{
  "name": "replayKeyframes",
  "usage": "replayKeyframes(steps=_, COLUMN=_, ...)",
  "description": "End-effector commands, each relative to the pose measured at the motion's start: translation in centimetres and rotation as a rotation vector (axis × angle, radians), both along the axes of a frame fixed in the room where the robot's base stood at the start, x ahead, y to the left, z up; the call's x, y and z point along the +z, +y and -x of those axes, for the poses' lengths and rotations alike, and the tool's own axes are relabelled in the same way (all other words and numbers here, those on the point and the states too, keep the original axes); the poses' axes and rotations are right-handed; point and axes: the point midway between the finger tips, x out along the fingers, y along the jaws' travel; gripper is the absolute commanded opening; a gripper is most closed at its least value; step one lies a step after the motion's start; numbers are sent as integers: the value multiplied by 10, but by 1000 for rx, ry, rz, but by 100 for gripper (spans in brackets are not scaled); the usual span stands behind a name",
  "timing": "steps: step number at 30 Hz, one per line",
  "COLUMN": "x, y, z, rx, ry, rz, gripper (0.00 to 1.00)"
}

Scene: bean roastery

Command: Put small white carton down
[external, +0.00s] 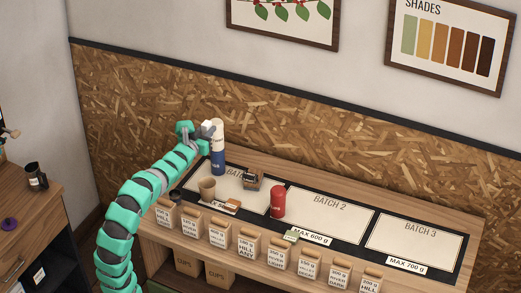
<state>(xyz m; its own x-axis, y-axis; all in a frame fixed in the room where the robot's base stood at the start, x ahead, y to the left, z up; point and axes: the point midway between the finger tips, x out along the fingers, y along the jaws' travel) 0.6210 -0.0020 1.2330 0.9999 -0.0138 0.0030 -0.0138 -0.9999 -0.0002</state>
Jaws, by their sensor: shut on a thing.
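The small white carton (208,126) is a small pale block at the end of my arm, at the upper left of the bench. My gripper (205,130) is shut on it and holds it up above the bench's back left corner. It overlaps the upper part of a tall white and blue cylinder (218,162) in the picture; I cannot tell if they touch. The fingers are small and partly hidden.
The bench has mats marked Batch 1, Batch 2 (330,215) and Batch 3 (415,243); the last two look mostly bare. On or near the first are a tan cup (207,189), a dark box (251,180) and a red canister (278,202). Labelled bags (247,246) line the front.

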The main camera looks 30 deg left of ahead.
Motion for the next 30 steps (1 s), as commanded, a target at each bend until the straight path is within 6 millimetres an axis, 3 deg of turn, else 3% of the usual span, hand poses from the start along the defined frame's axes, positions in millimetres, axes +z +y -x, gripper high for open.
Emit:
replayKeyframes(steps=12, x=59, y=-11, z=-53, rx=-125, ry=-2, rz=3, gripper=1)
replayKeyframes(steps=30, x=92, y=-14, z=-80, rx=-223, ry=1, rz=-3, gripper=1)
